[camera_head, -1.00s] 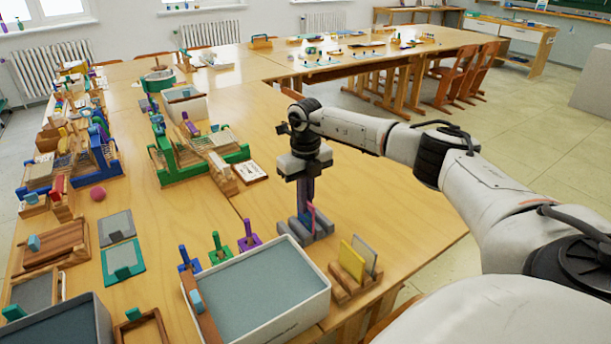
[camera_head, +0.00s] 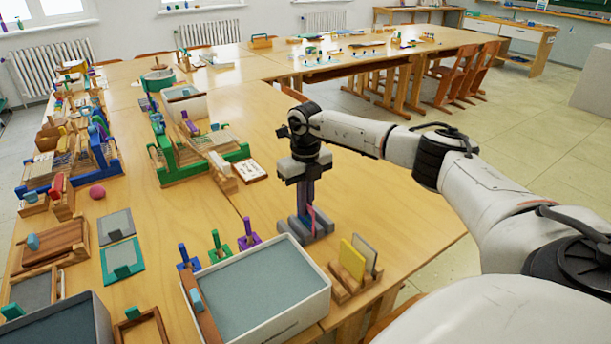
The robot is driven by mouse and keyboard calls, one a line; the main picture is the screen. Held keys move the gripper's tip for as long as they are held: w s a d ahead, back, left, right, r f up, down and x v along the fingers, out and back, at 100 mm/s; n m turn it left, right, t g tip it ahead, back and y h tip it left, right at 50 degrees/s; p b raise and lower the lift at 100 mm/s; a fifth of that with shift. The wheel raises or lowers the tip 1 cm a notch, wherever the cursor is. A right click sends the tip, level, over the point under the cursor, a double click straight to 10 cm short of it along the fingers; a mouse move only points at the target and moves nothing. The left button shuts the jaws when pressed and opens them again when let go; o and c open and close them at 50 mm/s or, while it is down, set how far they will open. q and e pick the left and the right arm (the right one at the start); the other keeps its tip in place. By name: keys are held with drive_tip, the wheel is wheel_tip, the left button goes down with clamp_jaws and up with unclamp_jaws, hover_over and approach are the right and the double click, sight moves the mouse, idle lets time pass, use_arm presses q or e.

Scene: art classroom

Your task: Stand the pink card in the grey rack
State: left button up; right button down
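The grey rack (camera_head: 318,233) stands on the wooden table, right of the middle, behind the wooden rack. My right gripper (camera_head: 305,208) points straight down over it, with its fingertips close above or among the rack's slots. The pink card (camera_head: 313,217) shows as a thin upright strip at the fingertips, and the gripper appears shut on it. The card's lower edge is down at the rack; the fingers partly hide it, so I cannot tell how deep it sits in a slot. My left gripper is not in view.
A wooden rack (camera_head: 343,291) with a yellow card (camera_head: 352,259) and a grey card stands in front of the grey rack. A large white tray (camera_head: 321,301) lies to the left. Several coloured-handled tools stand behind the tray. Bare table lies right of the grey rack.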

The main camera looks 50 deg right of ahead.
drive_tip(key=c, duration=1.9)
unclamp_jaws()
wheel_tip(320, 180, up, 10)
drive_tip(key=shift+r, duration=0.2)
